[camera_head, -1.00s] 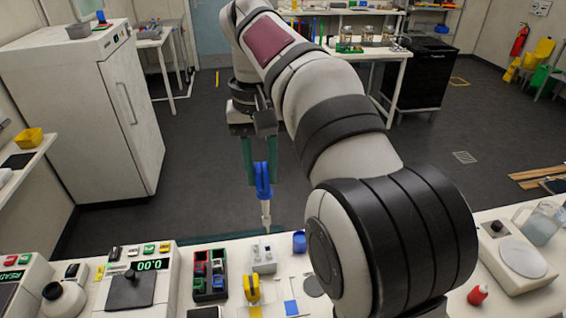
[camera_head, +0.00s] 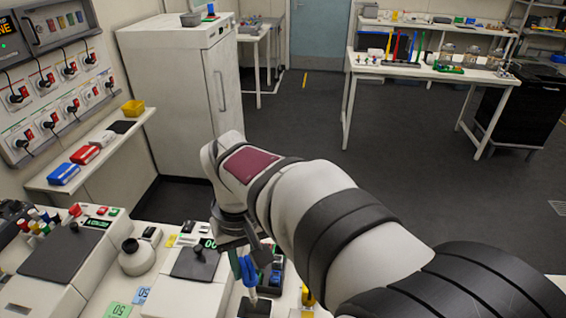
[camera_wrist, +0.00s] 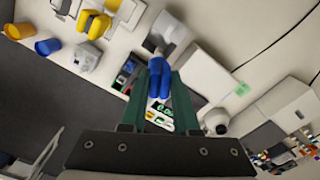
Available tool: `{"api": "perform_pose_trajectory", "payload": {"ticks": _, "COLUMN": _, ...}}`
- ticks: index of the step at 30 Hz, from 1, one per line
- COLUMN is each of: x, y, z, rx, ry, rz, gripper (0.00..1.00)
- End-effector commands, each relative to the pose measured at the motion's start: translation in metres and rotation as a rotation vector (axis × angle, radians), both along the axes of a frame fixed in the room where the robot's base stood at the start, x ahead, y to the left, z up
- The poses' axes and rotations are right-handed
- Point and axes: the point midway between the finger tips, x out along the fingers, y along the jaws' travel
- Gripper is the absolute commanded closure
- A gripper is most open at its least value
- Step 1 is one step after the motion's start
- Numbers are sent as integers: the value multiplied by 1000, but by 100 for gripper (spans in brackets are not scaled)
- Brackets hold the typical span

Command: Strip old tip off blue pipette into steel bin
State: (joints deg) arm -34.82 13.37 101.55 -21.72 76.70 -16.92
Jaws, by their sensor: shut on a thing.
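My gripper (camera_head: 246,264) is shut on the blue pipette (camera_head: 249,273), low over the bench at the bottom of the head view. The pipette points down, and its narrow lower end is over or beside a dark, square-topped container (camera_head: 262,309) that may be the steel bin. I cannot tell whether the tip is inside or above it. In the wrist view, the blue pipette (camera_wrist: 158,68) sits between the two green fingers of my gripper (camera_wrist: 157,82). Its tip is hard to make out there.
A dark rack with coloured items (camera_head: 276,270) stands close right of the pipette. A device with a green display (camera_head: 192,265) is to the left, and a white rounded device (camera_head: 137,260) is farther left. A yellow pipette (camera_head: 307,296) is partly hidden by my arm.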

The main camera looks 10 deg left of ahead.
Motion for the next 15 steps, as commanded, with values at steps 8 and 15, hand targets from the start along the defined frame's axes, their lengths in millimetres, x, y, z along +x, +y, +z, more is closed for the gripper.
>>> {"api": "perform_pose_trajectory", "payload": {"ticks": 8, "x": -1, "y": -1, "z": -35, "rx": -1, "ry": 4, "rz": -3, "gripper": 100}}
{"api": "perform_pose_trajectory", "payload": {"ticks": 15, "x": 0, "y": -1, "z": -55, "rx": -2, "ry": 3, "rz": -3, "gripper": 100}}
